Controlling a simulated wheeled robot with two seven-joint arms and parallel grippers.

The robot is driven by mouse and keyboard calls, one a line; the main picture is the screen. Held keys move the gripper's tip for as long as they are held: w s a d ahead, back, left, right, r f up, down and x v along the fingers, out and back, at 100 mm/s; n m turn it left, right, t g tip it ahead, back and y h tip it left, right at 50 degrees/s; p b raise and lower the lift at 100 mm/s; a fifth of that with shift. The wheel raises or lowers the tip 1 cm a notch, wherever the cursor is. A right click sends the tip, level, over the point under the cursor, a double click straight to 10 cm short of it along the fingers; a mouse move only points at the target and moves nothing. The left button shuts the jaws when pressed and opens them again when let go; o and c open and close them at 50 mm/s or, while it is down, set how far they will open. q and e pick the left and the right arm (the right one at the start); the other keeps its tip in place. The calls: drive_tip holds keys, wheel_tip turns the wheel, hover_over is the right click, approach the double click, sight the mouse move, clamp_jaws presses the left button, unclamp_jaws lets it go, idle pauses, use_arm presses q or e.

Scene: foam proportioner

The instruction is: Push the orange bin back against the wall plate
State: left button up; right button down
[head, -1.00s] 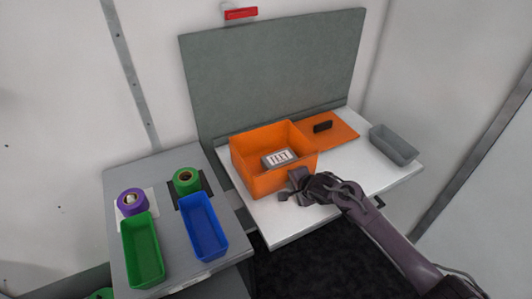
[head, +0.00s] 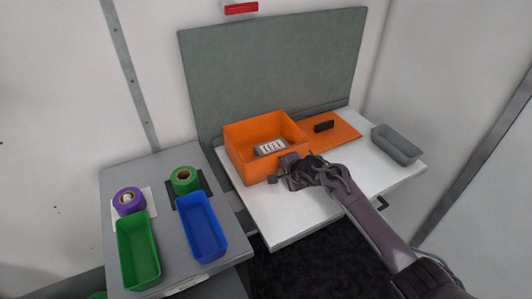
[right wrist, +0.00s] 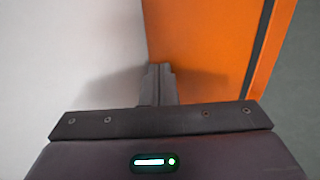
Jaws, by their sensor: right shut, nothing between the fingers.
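The orange bin (head: 256,170) stands upright on the white table, close in front of the grey-green wall plate (head: 270,65). I cannot tell whether its back touches the plate. A light block with dark markings (head: 270,147) lies inside the bin. My right gripper (head: 280,174) is shut and empty, its fingertips at the bin's near wall, seemingly touching it. In the right wrist view the shut fingers (right wrist: 158,75) point at the orange bin wall (right wrist: 205,40). My left gripper is out of view.
An orange mat (head: 340,134) with a black block (head: 323,126) lies right of the bin. A grey tray (head: 397,146) stands farther right. A grey side table at left holds a green bin (head: 138,252), a blue bin (head: 202,228) and tape rolls. The white table's front (head: 290,220) is clear.

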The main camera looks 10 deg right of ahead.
sight(278, 165)
drive_tip(key=shift+w+a+f+b, duration=0.1)
drive_tip(key=shift+w+a+b, duration=0.25)
drive_tip(key=shift+w+b, duration=0.4)
drive_tip(key=shift+w+a+b, duration=0.35)
drive_tip(key=shift+w+b, duration=0.2)
drive_tip(key=shift+w, duration=0.4)
drive_tip(key=shift+p, duration=0.35)
drive_tip(key=s+d+p, duration=0.1)
drive_tip(key=s+p, duration=0.1)
drive_tip(key=p, duration=0.1)
drive_tip(key=s+p, duration=0.2)
drive_tip(key=p, duration=0.1)
drive_tip(key=s+d+p, duration=0.1)
drive_tip(key=s+p, duration=0.2)
drive_tip(key=shift+d+r, duration=0.35)
drive_tip(key=shift+s+d+p, duration=0.1)
drive_tip(key=shift+s+p, duration=0.25)
drive_tip(key=shift+p, duration=0.15)
drive_tip(key=shift+s+d+f, duration=0.15)
drive_tip(key=shift+s+f, duration=0.05)
drive_tip(key=shift+s, duration=0.2)
drive_tip(key=shift+f, duration=0.1)
drive_tip(key=shift+w, duration=0.1)
